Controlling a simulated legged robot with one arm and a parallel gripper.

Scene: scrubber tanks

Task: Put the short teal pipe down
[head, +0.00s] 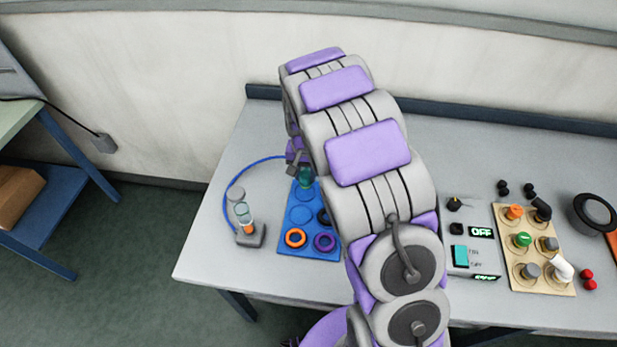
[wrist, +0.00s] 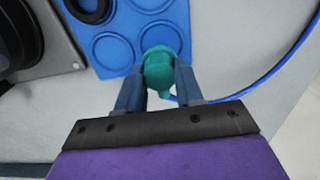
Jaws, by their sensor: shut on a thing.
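The short teal pipe (wrist: 160,70) is held between the two fingers of my gripper (wrist: 160,82) in the wrist view. It is at the edge of the blue tray (wrist: 122,22) with round recesses, over or close to a corner recess. Whether it touches the tray I cannot tell. In the head view the teal pipe (head: 305,177) shows at the tray's far end, with my gripper (head: 298,168) partly hidden beside my arm. The blue tray (head: 295,190) lies on the grey table.
An orange ring (head: 296,238) and a purple ring (head: 324,242) sit in the tray's near recesses; a dark ring is partly hidden by my arm. A small device with a clear tube (head: 243,215) and a blue hose stand left. A wooden board (head: 530,240) with fittings lies right.

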